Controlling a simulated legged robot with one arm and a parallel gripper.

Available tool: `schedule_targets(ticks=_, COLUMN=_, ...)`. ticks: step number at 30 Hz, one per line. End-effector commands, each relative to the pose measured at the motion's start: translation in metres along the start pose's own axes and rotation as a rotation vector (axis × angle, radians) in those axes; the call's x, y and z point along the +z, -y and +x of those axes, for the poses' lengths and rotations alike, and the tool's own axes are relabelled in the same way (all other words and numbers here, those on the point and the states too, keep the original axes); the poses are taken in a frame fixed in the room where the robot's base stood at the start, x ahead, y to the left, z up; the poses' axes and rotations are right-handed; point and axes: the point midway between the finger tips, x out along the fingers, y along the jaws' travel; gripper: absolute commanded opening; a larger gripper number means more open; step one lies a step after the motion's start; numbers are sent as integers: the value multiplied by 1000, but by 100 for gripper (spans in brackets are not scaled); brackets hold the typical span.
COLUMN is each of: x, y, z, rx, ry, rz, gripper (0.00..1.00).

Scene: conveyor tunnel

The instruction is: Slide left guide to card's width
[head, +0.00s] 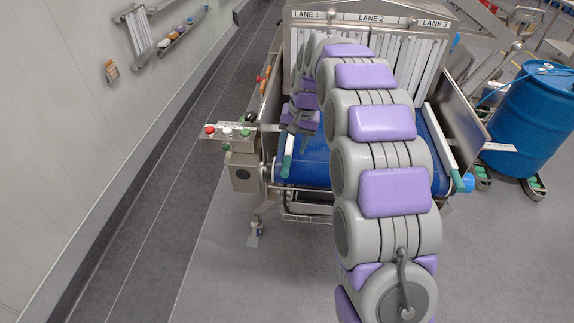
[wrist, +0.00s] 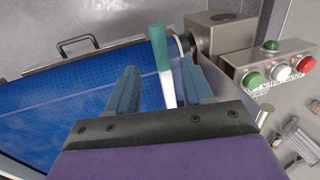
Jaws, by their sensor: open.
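The left guide (head: 287,166) is a thin rail with a green end along the left side of the blue belt. In the wrist view, the guide's green end and white length (wrist: 160,48) show between my gripper's two ridged blue fingers (wrist: 160,88). The fingers are open, with a gap visible on both sides of the guide; I cannot tell if either touches it. In the head view my gripper (head: 302,122) is over the belt's left side, partly hidden by my arm. The right guide (head: 452,160) lies along the belt's right side. I cannot make out the card.
The blue conveyor belt (wrist: 75,100) runs under a tunnel with strip curtains and lane labels (head: 370,18). A control box (head: 228,131) with red, white and green buttons stands left of the belt. A blue drum (head: 530,115) stands right. Floor in front is clear.

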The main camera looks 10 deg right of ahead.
Motion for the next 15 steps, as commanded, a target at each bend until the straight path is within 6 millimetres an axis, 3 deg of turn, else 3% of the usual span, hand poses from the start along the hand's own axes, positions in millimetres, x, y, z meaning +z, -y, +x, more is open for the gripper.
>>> schedule_targets(ticks=6, x=1, y=-1, z=45, rx=1, ry=3, rz=0, gripper=51)
schedule_targets(ticks=15, x=0, y=0, z=79, rx=0, ry=-2, rz=-1, gripper=51)
